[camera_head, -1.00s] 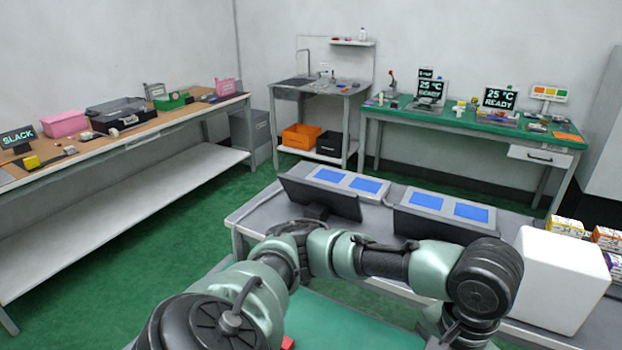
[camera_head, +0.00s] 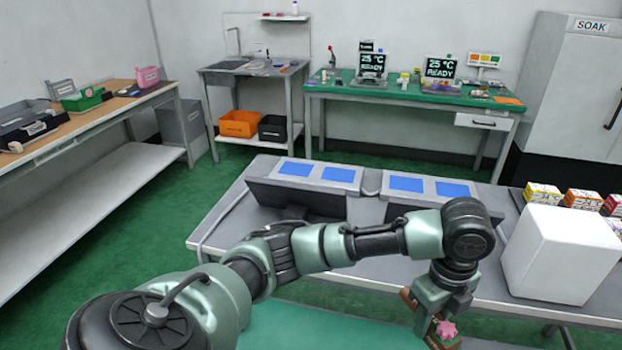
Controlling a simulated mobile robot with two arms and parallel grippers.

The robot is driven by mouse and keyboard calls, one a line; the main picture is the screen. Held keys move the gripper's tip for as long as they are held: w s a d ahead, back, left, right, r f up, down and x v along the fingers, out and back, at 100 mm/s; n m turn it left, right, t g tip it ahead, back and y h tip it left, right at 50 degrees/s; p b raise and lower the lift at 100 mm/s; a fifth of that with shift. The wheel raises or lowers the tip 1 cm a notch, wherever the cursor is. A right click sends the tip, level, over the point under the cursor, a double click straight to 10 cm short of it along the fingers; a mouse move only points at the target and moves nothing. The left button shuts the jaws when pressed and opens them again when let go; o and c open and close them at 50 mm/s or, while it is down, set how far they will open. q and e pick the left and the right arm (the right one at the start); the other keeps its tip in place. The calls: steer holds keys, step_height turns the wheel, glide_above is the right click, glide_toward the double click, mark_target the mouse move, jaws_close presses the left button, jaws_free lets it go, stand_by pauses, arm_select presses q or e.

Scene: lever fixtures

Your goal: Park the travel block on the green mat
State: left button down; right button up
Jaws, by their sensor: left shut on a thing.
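My left gripper (camera_head: 436,328) points down at the lower right, in front of the grey table. It is shut on a small brown piece with a pink star-shaped knob (camera_head: 446,329). The bottom edge of the view cuts off the fingertips and the lower part of the piece. I cannot tell whether this piece is the travel block. A flat teal-green surface (camera_head: 310,328) shows at the bottom, below my left arm. I cannot tell whether it is the green mat. My right gripper is not in view.
A grey table (camera_head: 225,220) carries two dark-framed units with blue panels (camera_head: 320,173), a white box (camera_head: 562,255) and small cartons (camera_head: 543,193). A green-topped bench (camera_head: 400,92), a sink stand (camera_head: 255,68) and a wooden-topped bench (camera_head: 100,105) stand farther off. Green floor between is clear.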

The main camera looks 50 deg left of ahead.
arm_select(q)
steer(key=m, duration=0.1)
steer(key=w+f+m, duration=0.1)
steer(key=m, duration=0.2)
steer(key=shift+w+d+f, duration=0.25)
steer(key=shift+w+d, duration=0.05)
steer(key=shift+w, duration=0.05)
steer(key=f+m, duration=0.1)
steer(key=f, duration=0.6)
steer(key=f+m, duration=0.1)
steer(key=f, duration=0.6)
steer(key=w+f+m+b, duration=0.1)
steer(key=f, duration=0.5)
steer(key=shift+d+f+m, duration=0.15)
steer(key=shift+f+m, duration=0.25)
steer(key=shift+f, duration=0.2)
steer(key=c, duration=0.9)
jaws_free()
steer(key=shift+r, duration=0.1)
